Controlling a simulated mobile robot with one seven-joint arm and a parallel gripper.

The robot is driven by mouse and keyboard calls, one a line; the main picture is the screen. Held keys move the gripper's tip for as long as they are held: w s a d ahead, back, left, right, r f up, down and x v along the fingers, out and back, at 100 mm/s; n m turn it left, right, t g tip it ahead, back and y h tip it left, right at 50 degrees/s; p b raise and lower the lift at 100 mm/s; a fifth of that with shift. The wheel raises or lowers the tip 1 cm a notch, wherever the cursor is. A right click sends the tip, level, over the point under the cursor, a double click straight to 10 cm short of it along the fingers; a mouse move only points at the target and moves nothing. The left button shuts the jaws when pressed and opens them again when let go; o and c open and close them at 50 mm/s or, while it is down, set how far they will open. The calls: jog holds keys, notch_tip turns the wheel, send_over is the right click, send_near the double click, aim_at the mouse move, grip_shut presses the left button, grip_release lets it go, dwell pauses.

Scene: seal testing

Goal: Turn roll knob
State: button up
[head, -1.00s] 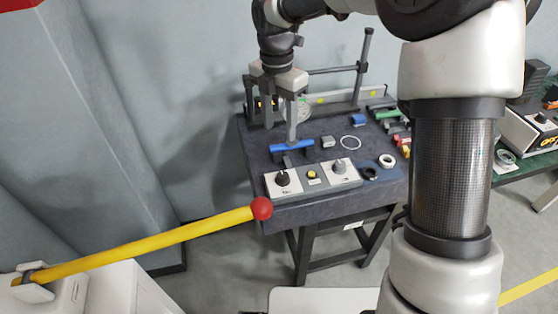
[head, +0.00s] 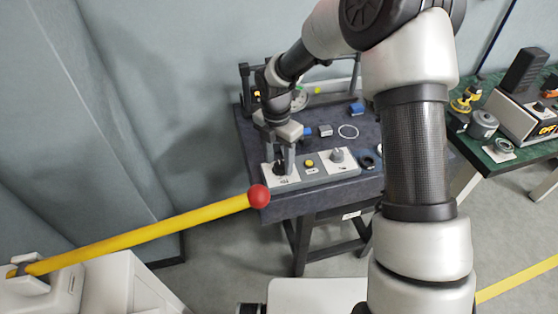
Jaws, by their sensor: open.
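A control box (head: 312,176) lies along the front edge of the dark table. It carries a black knob (head: 280,169) on its left panel, a yellow button (head: 309,163) in the middle and a grey knob (head: 337,156) on its right panel. The labels are too small to read, so I cannot tell which is the roll knob. My gripper (head: 282,167) points down at the black knob, open, with its fingers around or just beside it. The fingers partly hide the black knob, and I cannot tell whether they touch it.
A yellow bar with a red ball end (head: 258,196) reaches in from the left, close in front of the box. A white ring (head: 348,131) and a blue part (head: 356,110) lie behind the box. A green table (head: 490,150) with equipment stands at the right.

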jog(key=shift+f, duration=0.1)
jog(key=c, duration=1.1)
jog(key=shift+o, duration=0.2)
